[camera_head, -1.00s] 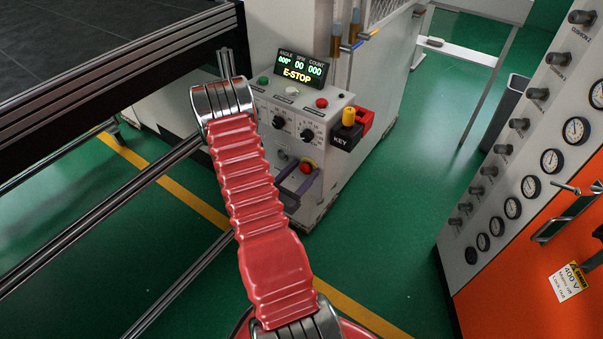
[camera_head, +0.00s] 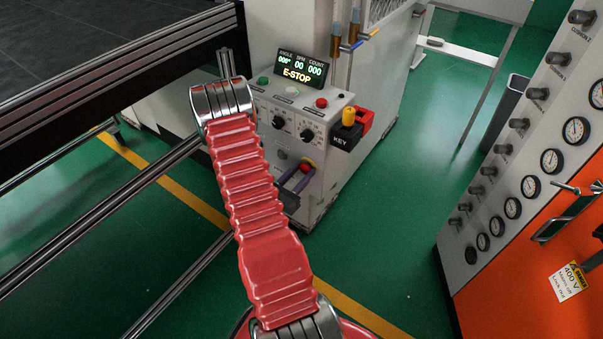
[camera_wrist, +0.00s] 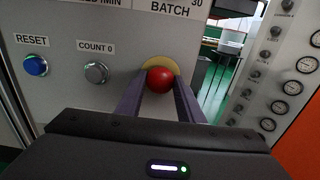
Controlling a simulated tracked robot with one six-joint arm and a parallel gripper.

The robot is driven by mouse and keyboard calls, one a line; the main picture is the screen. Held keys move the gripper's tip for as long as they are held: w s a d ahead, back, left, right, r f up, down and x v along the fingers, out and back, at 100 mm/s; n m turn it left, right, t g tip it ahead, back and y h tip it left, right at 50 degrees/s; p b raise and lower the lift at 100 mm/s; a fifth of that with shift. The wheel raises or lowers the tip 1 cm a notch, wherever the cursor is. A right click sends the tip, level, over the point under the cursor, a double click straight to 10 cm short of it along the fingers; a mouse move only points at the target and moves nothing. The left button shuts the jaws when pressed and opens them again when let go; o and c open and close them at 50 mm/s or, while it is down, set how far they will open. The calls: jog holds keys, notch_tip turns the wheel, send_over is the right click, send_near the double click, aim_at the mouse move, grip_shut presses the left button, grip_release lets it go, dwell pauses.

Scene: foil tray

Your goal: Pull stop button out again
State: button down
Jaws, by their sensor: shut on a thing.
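The red stop button (camera_wrist: 160,79) sits on a yellow round plate (camera_wrist: 151,66) on the front of the grey control box, at the top middle of the wrist view. My gripper (camera_wrist: 160,92) has its two purple-grey fingers on either side of the red button, shut on it. In the head view the red button (camera_head: 307,166) shows low on the box front, with the gripper fingers (camera_head: 303,178) at it. The display (camera_head: 301,68) on top of the box reads E-STOP. Whether the button is pushed in or out is hard to tell.
A blue RESET button (camera_wrist: 36,65) and a grey COUNT 0 button (camera_wrist: 96,72) lie left of the stop button. A key block (camera_head: 346,136) sticks out at the box's right corner. An orange cabinet (camera_head: 540,270) with gauges stands right; green floor between is clear.

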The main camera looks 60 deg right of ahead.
jog(key=shift+w+a, duration=0.15)
jog(key=shift+a, duration=0.45)
jog(key=c, duration=1.2)
grip_release()
jog(key=w+a, duration=0.2)
jog(key=a, duration=1.1)
jog(key=shift+a, duration=0.35)
